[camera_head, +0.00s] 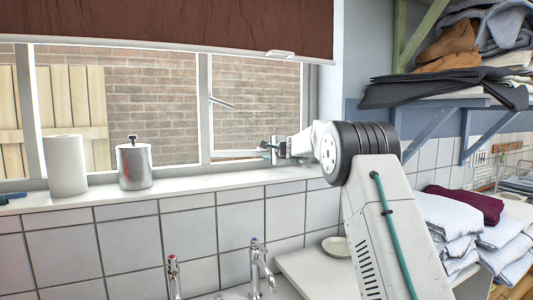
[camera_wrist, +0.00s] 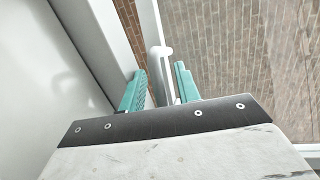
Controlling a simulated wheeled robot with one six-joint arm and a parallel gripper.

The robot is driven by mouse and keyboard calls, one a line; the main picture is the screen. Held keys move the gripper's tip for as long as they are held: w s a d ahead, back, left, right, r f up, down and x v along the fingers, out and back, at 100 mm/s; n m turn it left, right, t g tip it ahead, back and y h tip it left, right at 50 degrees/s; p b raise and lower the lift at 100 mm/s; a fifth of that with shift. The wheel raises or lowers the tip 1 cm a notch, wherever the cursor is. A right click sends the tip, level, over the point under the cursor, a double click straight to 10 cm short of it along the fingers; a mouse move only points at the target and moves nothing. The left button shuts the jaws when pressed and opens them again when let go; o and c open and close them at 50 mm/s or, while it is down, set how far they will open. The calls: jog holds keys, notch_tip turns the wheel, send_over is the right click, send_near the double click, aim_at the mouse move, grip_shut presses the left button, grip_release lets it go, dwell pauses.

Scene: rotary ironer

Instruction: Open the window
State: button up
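The window (camera_head: 204,100) is in the wall in front of me, with a brick wall behind the glass. A short white lever (camera_head: 222,102) shows near its middle upright, and I cannot tell if the right pane is ajar. My gripper (camera_head: 268,150) is at the lower right part of the window, just above the sill. In the wrist view its two teal fingers (camera_wrist: 160,90) are apart, with a white handle (camera_wrist: 166,75) between them, nearer the right finger. A gap shows on the left of the handle; contact on the right is unclear.
A white paper roll (camera_head: 65,165) and a metal canister (camera_head: 134,165) stand on the sill (camera_head: 190,186) at left. A dark red blind (camera_head: 170,22) hangs above. Taps (camera_head: 260,268) rise below. Folded laundry (camera_head: 450,222) and a loaded shelf are at right.

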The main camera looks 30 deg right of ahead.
jog(key=s, duration=0.2)
jog(key=s+r, duration=0.1)
jog(key=s, duration=0.4)
jog(key=shift+s+d+r, duration=0.25)
jog(key=shift+s, duration=0.05)
jog(key=shift+a, duration=0.1)
